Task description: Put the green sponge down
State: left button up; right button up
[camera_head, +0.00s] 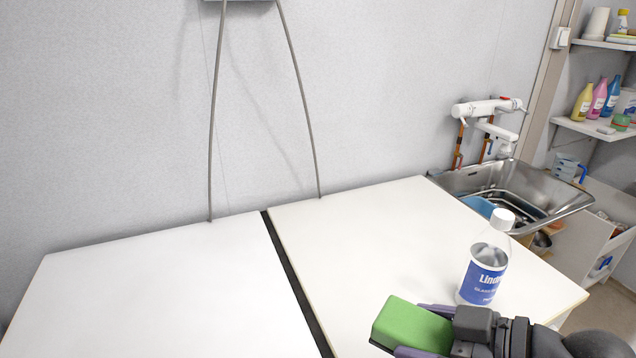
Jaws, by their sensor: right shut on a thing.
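The green sponge (408,322) is a bright green block at the lower middle of the head view. My right gripper (425,328) comes in from the lower right and is shut on the sponge, with a purple finger on either side of it. The sponge is in front of the white table (350,240) on the right; whether it touches the tabletop I cannot tell. My left gripper is not in view.
A clear bottle with a blue label (483,268) and white cap stands on the table just beyond my right gripper. A dark gap separates this table from the left white table (150,290). Both tabletops are otherwise clear. A metal sink (560,203) and shelves (590,128) are at the right.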

jog(key=shift+s+r, duration=0.1)
jog(key=shift+s, duration=0.05)
jog(key=shift+w+d, duration=0.1)
jog(key=shift+w, duration=0.25)
jog(key=w+f+m+t+h+p, duration=0.1)
jog(key=w, duration=0.1)
jog(key=w+d+f+m+t+h+p, duration=0.1)
jog(key=w+m, duration=0.1)
jog(key=w+f+m+t+h+p, duration=0.1)
jog(key=shift+w+d+f+m+t+h+p, duration=0.15)
jog(key=shift+w+f+m+t+h+p, duration=0.15)
jog(key=shift+w+m+t+h+p, duration=0.1)
jog(key=m+t+h+p, duration=0.1)
jog(key=m+h+p, duration=0.1)
jog(key=h, duration=0.1)
send_over(373, 352)
jog(key=s, duration=0.2)
notch_tip(373, 352, down, 5)
jog(key=shift+a, duration=0.35)
jog(key=shift+f, duration=0.15)
notch_tip(373, 352, down, 9)
jog(key=b, duration=0.5)
jog(key=shift+f, duration=0.2)
